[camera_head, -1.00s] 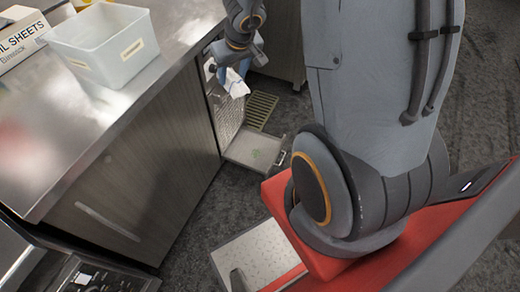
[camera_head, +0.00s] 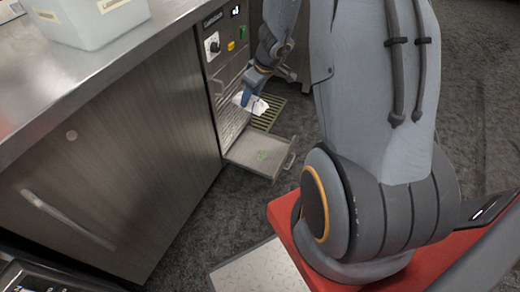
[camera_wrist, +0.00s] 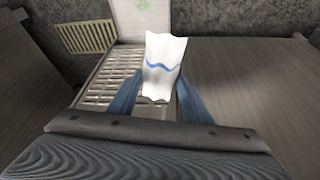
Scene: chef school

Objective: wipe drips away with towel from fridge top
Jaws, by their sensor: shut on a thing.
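A white towel (camera_head: 258,106) with a blue wavy stripe hangs in my gripper (camera_head: 250,96), which is shut on it. In the wrist view the towel (camera_wrist: 165,62) stands out between the blue fingers of the gripper (camera_wrist: 158,95). A low metal unit with a louvred front (camera_head: 228,112) is built in at the counter's end; I take it for the fridge. An open flat panel (camera_head: 255,160) juts from its bottom and bears green drips (camera_head: 263,154). The drips also show at the top of the wrist view (camera_wrist: 144,3). The towel is above the panel, apart from the drips.
A steel counter (camera_head: 125,55) with wood-grain cabinet sides (camera_head: 120,190) runs along the left and holds a pale bin (camera_head: 85,20). A control panel (camera_head: 225,38) sits above the louvres. A yellowish floor grate (camera_head: 268,113) lies behind the open panel. Dark floor lies free in front.

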